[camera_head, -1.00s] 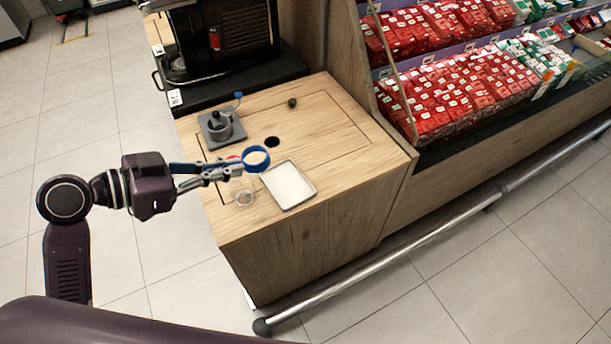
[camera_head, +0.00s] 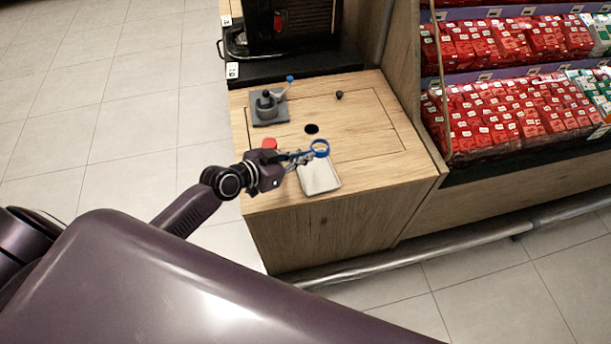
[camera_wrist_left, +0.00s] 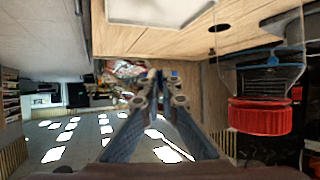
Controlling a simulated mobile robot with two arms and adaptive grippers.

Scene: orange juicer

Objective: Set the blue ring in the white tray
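My right gripper is not in view.
A red cap (camera_head: 269,143) is beside the left gripper and shows close up in the left wrist view (camera_wrist_left: 260,117). A grey juicer-like device (camera_head: 268,106), a hole (camera_head: 311,129) and a small dark knob (camera_head: 339,94) are farther back on the wooden counter (camera_head: 375,150).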

